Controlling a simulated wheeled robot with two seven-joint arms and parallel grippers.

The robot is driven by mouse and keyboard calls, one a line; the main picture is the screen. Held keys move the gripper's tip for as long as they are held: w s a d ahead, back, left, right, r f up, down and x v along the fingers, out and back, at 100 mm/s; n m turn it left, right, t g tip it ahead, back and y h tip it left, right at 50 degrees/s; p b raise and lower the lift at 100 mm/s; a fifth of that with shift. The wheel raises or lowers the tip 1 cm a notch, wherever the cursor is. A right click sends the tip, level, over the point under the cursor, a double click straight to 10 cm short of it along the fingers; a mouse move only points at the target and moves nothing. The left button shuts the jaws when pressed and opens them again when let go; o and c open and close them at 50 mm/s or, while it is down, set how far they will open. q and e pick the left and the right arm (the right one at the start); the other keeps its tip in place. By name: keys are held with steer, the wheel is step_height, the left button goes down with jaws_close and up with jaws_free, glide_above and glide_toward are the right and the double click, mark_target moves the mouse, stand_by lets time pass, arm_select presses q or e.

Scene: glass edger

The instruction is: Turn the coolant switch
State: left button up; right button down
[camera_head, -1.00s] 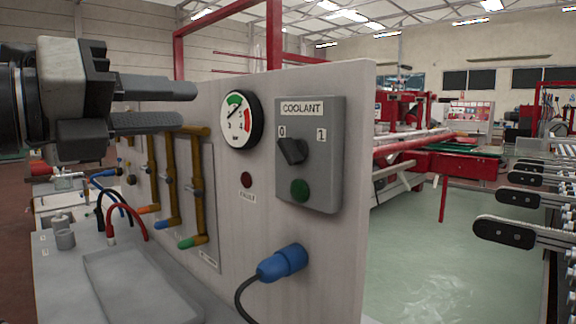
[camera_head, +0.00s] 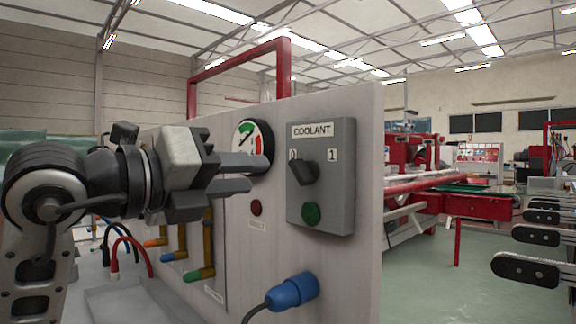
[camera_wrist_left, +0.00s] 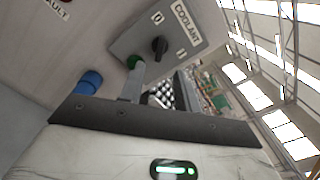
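The coolant switch (camera_head: 302,173) is a dark rotary knob on a grey box (camera_head: 340,205) labelled COOLANT. Its handle is tilted, with its upper end towards the 0 mark; the 1 mark is to the right. A green round lamp (camera_head: 311,213) sits below the knob. My left gripper (camera_head: 259,175) is left of the box, its fingers pointing right towards the knob, apart from it. The fingers show a gap and hold nothing. In the left wrist view the knob (camera_wrist_left: 160,47) shows beyond the fingertips. My right gripper is not in view.
A pressure gauge (camera_head: 246,134) on the light panel (camera_head: 355,260) is partly hidden behind my left gripper. A blue plug (camera_head: 290,291) with a cable sticks out below the box. Coloured-handled pipes (camera_head: 207,255) are at left. Red machinery (camera_head: 470,204) stands behind at right.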

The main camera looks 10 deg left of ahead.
mark_target(295, 172)
arm_select(q)
steer(key=p+x, duration=0.1)
steer(key=x, duration=0.7)
steer(key=shift+w+d+p, duration=0.1)
steer(key=shift+p, duration=0.25)
jaws_close()
